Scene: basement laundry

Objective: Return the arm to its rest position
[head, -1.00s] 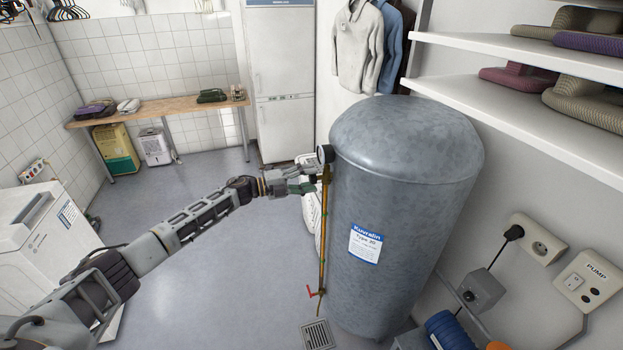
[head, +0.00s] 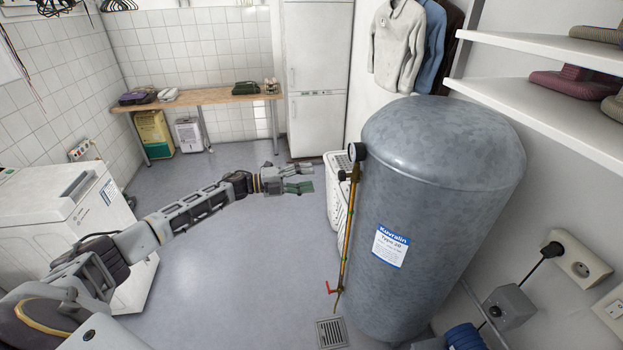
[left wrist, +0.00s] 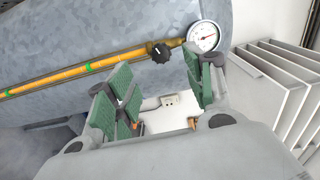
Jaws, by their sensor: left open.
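My left arm reaches in from the left in the head view. Its left gripper (head: 304,180) is open and empty, in the air to the left of the grey tank (head: 440,205), apart from it. In the left wrist view the green finger pads of the left gripper (left wrist: 158,98) stand spread, with nothing between them. The round pressure gauge (head: 357,151) and the yellow pipe (head: 350,225) are on the tank's left side. The gauge (left wrist: 204,37) and a black knob (left wrist: 160,54) also show in the left wrist view. My right gripper is not in view.
A white washing machine (head: 70,220) stands at the left. A white basket (head: 338,190) stands behind the tank. A wooden bench (head: 215,97) and a fridge (head: 317,80) are at the back. A floor drain (head: 331,333) lies before the tank. The middle floor is clear.

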